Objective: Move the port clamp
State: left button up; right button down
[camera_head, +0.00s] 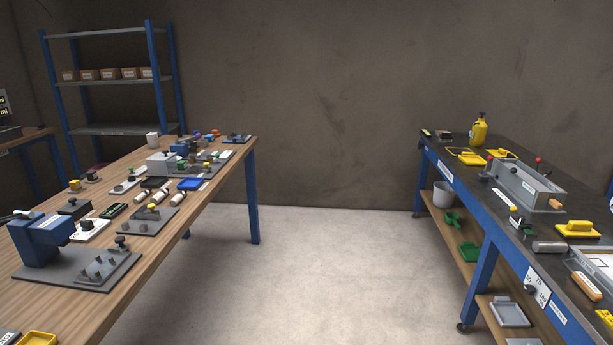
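I cannot tell which of the small parts is the port clamp. Several small fixtures with knobs stand on the wooden bench (165,255) at the left. Among them are a blue machine on a grey plate (75,270), a grey plate with a yellow knob (148,221), and a white block with a dark knob (90,229). A grey metal box fixture with red-knobbed levers (522,188) stands on the dark-topped bench (475,175) at the right. Neither of my grippers is in view.
A clear concrete floor (310,270) lies between the two benches. A blue-framed shelf (110,82) with several cardboard boxes stands at the back left. A yellow bottle (479,129) stands at the right bench's far end. A white bucket (443,195) is on its lower shelf.

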aim_at(197, 169)
jog(key=i+u, duration=0.15)
jog(key=i, duration=0.5)
jog(key=i+u, duration=0.2)
jog(key=i, duration=0.4)
jog(key=i+l+u, duration=0.15)
jog(key=i, duration=0.45)
